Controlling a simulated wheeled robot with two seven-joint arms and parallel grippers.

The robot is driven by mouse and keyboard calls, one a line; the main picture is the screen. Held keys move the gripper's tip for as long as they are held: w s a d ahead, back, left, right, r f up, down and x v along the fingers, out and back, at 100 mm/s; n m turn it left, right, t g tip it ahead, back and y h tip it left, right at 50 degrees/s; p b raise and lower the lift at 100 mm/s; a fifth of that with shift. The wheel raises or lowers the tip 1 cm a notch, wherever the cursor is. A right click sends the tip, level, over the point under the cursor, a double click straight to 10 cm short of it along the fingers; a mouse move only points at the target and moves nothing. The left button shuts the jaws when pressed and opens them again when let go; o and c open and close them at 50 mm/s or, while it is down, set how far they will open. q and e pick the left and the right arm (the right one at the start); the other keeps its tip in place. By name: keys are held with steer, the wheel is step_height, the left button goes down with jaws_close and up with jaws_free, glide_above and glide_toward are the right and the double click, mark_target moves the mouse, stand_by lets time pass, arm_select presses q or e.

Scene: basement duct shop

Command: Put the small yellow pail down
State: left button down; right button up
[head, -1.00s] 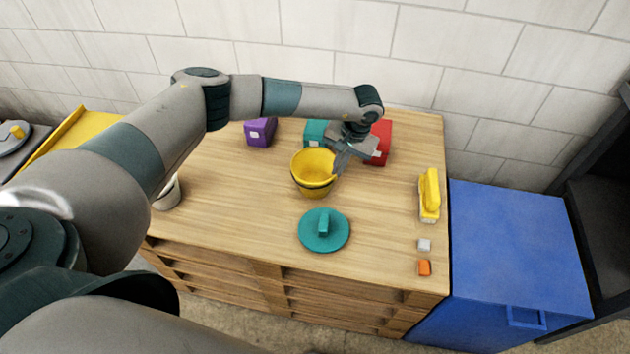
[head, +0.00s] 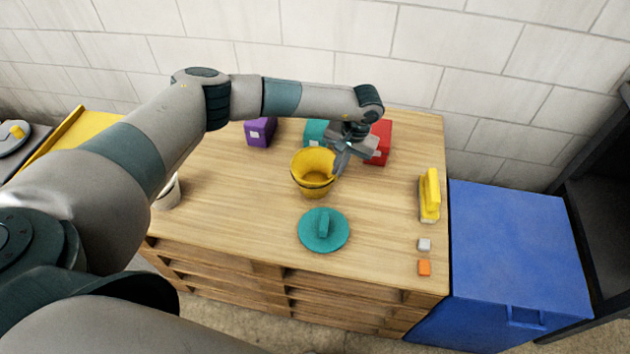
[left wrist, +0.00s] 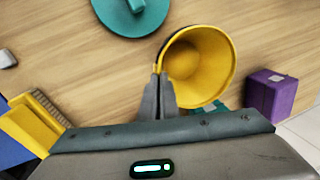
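The small yellow pail (head: 312,185) is upright over the middle of the wooden worktop, open end up. My left gripper (head: 343,163) is at the right side of its rim. In the left wrist view the fingers (left wrist: 159,92) are close together with the wall of the pail (left wrist: 215,50) between them, so they are shut on its rim. I cannot tell whether the pail's base touches the wood. My right gripper is not in view.
A teal lid (head: 324,240) lies in front of the pail. Purple (head: 260,132), teal (head: 314,130) and red (head: 381,140) boxes stand behind.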

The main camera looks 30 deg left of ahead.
arm_select(q)
steer(key=shift+r, duration=0.15)
stand_by(0.7)
